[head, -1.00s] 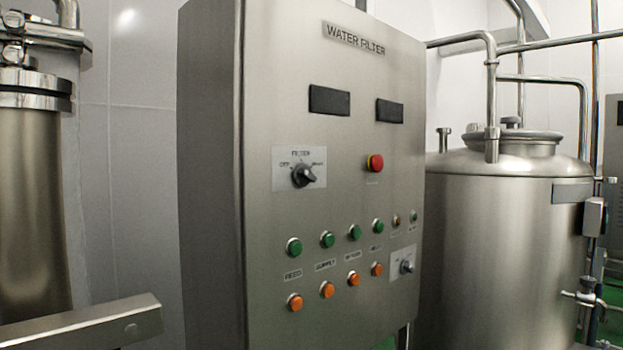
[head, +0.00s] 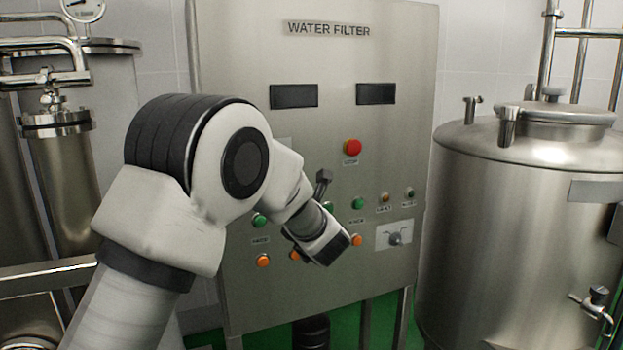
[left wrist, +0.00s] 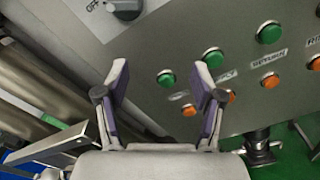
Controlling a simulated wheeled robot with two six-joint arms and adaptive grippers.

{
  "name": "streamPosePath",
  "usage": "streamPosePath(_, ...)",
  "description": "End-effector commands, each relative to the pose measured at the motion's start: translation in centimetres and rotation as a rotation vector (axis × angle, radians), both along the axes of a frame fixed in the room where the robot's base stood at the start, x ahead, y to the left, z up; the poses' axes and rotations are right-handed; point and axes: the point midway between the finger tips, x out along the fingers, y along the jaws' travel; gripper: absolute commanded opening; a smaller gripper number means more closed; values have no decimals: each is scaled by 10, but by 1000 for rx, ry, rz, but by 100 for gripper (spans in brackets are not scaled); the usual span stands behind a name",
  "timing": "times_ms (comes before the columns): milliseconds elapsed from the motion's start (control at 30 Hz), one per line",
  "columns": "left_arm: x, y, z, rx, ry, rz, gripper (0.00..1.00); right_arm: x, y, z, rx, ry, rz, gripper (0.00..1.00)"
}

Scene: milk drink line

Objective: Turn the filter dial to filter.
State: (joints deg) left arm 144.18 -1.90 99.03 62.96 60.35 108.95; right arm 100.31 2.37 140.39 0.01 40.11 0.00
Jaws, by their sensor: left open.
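The filter dial (left wrist: 125,8) shows in the left wrist view at the top edge, cut off by the frame. In the head view my left arm hides the dial. My left gripper (left wrist: 160,82) is open and empty, its two fingers spread below the dial in the left wrist view. It is apart from the dial. My right gripper is in neither view.
The water filter panel (head: 400,150) has a red stop button (head: 352,147), green buttons (head: 358,203), orange buttons (head: 263,260) and a second knob (head: 394,238) lower right. A steel tank (head: 520,220) stands to the right. Steel pipework (head: 60,155) stands at left.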

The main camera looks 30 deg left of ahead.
Motion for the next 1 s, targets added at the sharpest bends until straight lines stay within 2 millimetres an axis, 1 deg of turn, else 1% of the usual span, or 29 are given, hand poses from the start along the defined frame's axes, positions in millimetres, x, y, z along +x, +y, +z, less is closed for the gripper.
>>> streamPosePath(33, -4, -1, 39, 1, -33, -2, 68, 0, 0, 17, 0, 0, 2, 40)
streamPosePath(100, -7, -2, 60, 2, -62, -3, 68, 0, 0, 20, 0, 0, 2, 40)
streamPosePath(133, -7, -1, 65, 3, -69, -4, 68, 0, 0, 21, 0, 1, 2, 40)
streamPosePath(267, 0, 8, 66, 1, -71, -3, 68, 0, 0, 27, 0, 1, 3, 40)
streamPosePath(500, 30, 43, 68, 2, -69, -3, 68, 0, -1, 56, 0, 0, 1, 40)
streamPosePath(600, 39, 53, 66, 3, -68, -4, 68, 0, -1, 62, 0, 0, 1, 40)
streamPosePath(700, 43, 57, 64, 5, -69, -5, 68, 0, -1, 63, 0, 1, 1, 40)
streamPosePath(900, 43, 57, 63, 5, -68, -6, 68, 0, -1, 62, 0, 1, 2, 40)
streamPosePath(967, 43, 57, 63, 5, -68, -6, 46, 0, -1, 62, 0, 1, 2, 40)
streamPosePath(1000, 43, 57, 63, 5, -68, -6, 32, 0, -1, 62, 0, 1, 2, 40)
